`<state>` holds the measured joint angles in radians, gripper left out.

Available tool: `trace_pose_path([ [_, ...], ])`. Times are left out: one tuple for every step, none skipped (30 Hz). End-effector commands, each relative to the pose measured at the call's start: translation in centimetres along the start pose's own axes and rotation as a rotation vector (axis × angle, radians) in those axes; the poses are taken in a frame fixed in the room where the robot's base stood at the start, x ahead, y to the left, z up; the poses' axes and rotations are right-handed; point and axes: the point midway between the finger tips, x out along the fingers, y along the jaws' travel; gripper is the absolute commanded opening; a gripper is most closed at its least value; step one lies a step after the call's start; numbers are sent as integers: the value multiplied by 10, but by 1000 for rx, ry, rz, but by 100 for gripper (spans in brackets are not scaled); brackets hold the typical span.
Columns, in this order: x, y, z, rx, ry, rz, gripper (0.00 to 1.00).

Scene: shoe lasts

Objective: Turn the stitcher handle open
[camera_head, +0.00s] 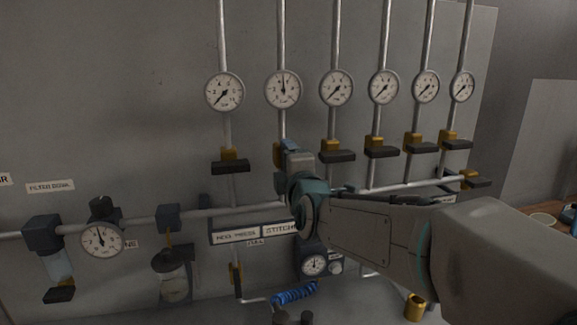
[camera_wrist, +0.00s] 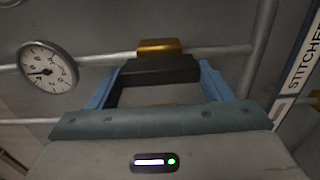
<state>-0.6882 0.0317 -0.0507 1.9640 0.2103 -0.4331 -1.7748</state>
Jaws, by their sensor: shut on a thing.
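The stitcher valve has a brass body (camera_head: 279,155) on the second pipe from the left, under a gauge (camera_head: 283,89) whose needle points up. Its dark handle is hidden behind my gripper (camera_head: 290,147) in the head view. In the wrist view the dark handle (camera_wrist: 160,70) sits between the two blue fingers of my gripper (camera_wrist: 160,82), beside the brass body (camera_wrist: 159,47). My gripper is shut on it. The STITCHER label (camera_head: 279,229) is partly covered by my arm in the head view. It also shows at the right of the wrist view (camera_wrist: 303,52).
A similar valve with a dark handle (camera_head: 230,167) is close on the left, and another (camera_head: 338,156) close on the right. More gauges and valves continue rightward. A horizontal pipe (camera_head: 245,209) runs below my gripper.

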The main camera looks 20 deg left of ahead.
Motion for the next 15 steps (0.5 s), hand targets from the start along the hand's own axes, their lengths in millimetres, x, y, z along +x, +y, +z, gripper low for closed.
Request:
trace_pose_path([
  [0,0,0,-4,0,0,50],
  [0,0,0,-4,0,0,50],
  [0,0,0,-4,0,0,50],
  [0,0,0,-4,0,0,50],
  [0,0,0,-4,0,0,50],
  [0,0,0,-4,0,0,50],
  [0,0,0,-4,0,0,50],
  [0,0,0,-4,0,0,50],
  [0,0,0,-4,0,0,84],
  [0,0,0,-4,0,0,92],
  [0,0,0,-3,0,0,95],
  [0,0,0,-3,0,0,95],
  [0,0,0,-3,0,0,95],
  [0,0,0,-3,0,0,95],
  [0,0,0,-2,0,0,95],
])
